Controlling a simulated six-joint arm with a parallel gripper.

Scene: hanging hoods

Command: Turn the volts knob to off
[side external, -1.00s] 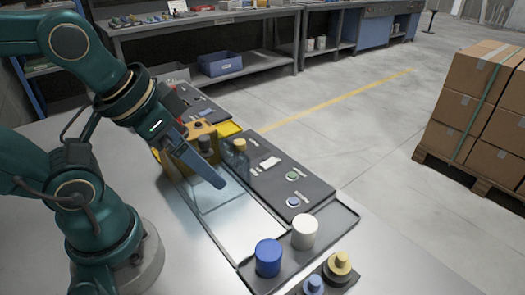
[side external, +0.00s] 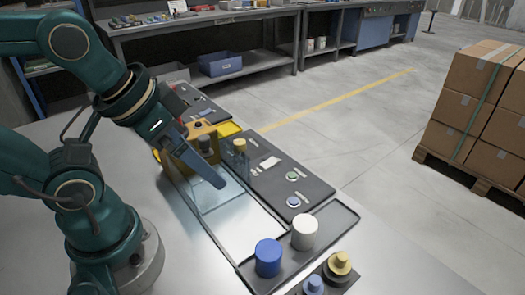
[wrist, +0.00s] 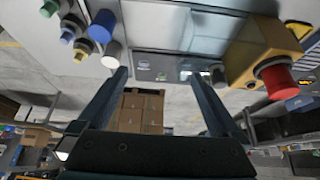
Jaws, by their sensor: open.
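A dark control panel (side external: 270,180) lies along the bench's far side, with a green button, a grey-blue button and a white part. A yellowish knob (side external: 239,146) stands at its far end; the labels are too small to read, so I cannot tell which control is volts. A clear hood pane (side external: 215,200) hangs in front of the panel. My gripper (side external: 218,184) is beside the pane, its fingers slanting down; contact cannot be told. In the wrist view my gripper (wrist: 157,75) has its two fingers wide apart with nothing between them. The panel's buttons (wrist: 150,68) show beyond the fingertips.
A yellow box (side external: 190,145) stands left of the panel; the wrist view shows its red button (wrist: 275,78). A blue cylinder (side external: 268,257) and white cylinder (side external: 305,232) stand in a dark tray (side external: 345,215). More knobs (side external: 340,264) are at the front. The left bench is clear.

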